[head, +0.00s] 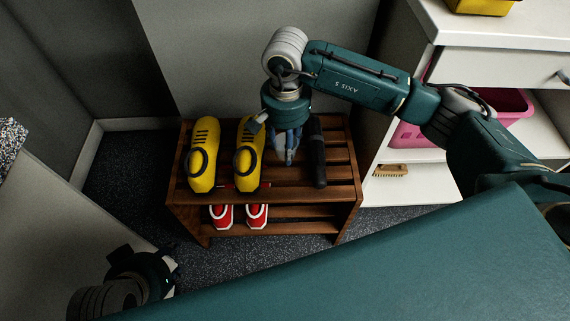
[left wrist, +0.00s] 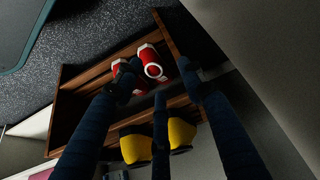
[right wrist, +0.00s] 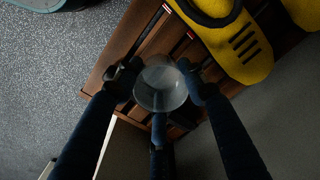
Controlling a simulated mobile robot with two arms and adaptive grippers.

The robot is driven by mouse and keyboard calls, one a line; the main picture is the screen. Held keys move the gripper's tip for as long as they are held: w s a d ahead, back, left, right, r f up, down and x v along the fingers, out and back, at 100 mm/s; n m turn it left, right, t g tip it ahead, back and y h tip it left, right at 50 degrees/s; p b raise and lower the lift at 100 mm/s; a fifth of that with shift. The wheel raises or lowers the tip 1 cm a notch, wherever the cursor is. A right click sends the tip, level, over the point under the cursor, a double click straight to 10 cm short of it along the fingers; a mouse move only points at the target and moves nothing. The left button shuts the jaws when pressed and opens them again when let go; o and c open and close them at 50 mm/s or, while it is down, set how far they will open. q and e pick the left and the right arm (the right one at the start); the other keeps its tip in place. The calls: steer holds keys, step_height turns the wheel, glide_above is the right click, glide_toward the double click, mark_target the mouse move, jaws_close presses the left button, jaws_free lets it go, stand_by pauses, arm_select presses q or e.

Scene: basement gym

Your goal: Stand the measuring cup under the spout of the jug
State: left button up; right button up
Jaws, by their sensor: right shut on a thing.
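The measuring cup (right wrist: 160,88) is a clear, round, see-through cup between the fingers of my right gripper (right wrist: 157,80). In the head view my right gripper (head: 288,150) points down over the wooden rack, beside a yellow shoe-like thing; the cup cannot be made out there. In the right wrist view the cup appears over the rack's edge; I cannot tell whether it touches the rack. My left gripper (head: 168,270) is at lower left in the head view, apart from the rack. In its wrist view its fingers (left wrist: 157,78) are spread and empty. I cannot identify the jug or its spout.
The slatted wooden rack (head: 340,193) holds two yellow shoe-like things (head: 205,145) and a dark long thing (head: 318,155) on top, with two red ones (head: 222,217) below. At right, a white shelf unit (head: 490,40) holds a pink basket (head: 515,108) and a brush (head: 390,170).

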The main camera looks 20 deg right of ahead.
glide_above(286, 171)
step_height(286, 171, down, 5)
steer(key=shift+f+b, duration=0.1)
steer(key=shift+b, duration=0.25)
step_height(286, 171, down, 4)
steer(key=shift+r+b, duration=0.15)
steer(key=shift+b, duration=0.25)
arm_select(q)
steer(key=w+d+r+t+h, duration=0.1)
steer(key=w+d+r+t, duration=0.2)
steer(key=w, duration=0.6)
step_height(286, 171, up, 3)
steer(key=shift+w+f+t, duration=0.1)
steer(key=shift+w+t, duration=0.05)
steer(key=shift+t, duration=0.75)
steer(key=shift+w+d+r+t+h, duration=0.3)
steer(key=shift+w+d+r+t, duration=0.1)
steer(key=shift+w+r, duration=0.25)
arm_select(e)
steer(key=o, duration=1)
